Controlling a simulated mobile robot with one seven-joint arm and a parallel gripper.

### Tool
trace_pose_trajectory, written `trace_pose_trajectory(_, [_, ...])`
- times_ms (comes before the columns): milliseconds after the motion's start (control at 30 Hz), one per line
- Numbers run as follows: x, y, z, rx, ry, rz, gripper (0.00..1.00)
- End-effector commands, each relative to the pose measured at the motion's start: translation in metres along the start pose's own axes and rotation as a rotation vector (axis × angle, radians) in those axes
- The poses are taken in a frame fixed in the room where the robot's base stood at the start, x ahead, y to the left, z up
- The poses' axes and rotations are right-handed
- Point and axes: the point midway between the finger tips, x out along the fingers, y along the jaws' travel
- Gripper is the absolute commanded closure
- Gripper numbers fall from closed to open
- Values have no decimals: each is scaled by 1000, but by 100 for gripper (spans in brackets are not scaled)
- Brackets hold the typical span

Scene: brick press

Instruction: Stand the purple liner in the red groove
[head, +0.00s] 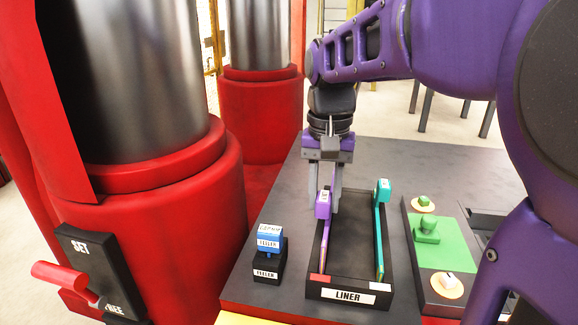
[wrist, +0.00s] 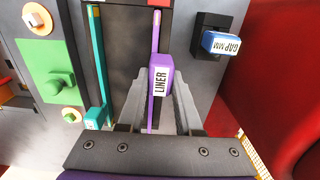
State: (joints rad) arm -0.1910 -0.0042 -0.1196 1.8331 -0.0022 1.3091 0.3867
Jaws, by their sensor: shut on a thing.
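The purple liner (head: 323,205) is a long thin strip with a block marked LINER at its far end. Its strip runs along the left side of the black tray marked LINER (head: 347,295), towards a red patch (head: 318,280) on the tray's front rim. My gripper (head: 331,203) points down over the far left of the tray. In the wrist view its fingers (wrist: 158,78) are shut on the purple liner (wrist: 160,82) at its block. I cannot tell whether the strip rests in the tray or hangs just above it. The red groove is not clearly seen.
A teal liner (head: 380,235) stands along the tray's right side. A blue feeler (head: 269,238) on a black holder is left of the tray. A green plate (head: 435,245) with knobs lies right. The large red press column (head: 170,220) and a SET/FREE lever (head: 65,278) are at left.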

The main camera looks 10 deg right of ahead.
Motion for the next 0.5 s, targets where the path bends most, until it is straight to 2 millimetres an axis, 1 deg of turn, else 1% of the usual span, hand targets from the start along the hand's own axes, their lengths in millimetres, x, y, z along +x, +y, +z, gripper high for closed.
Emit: trace_pose_trajectory(500, [25,0,0,0,2,-1,100])
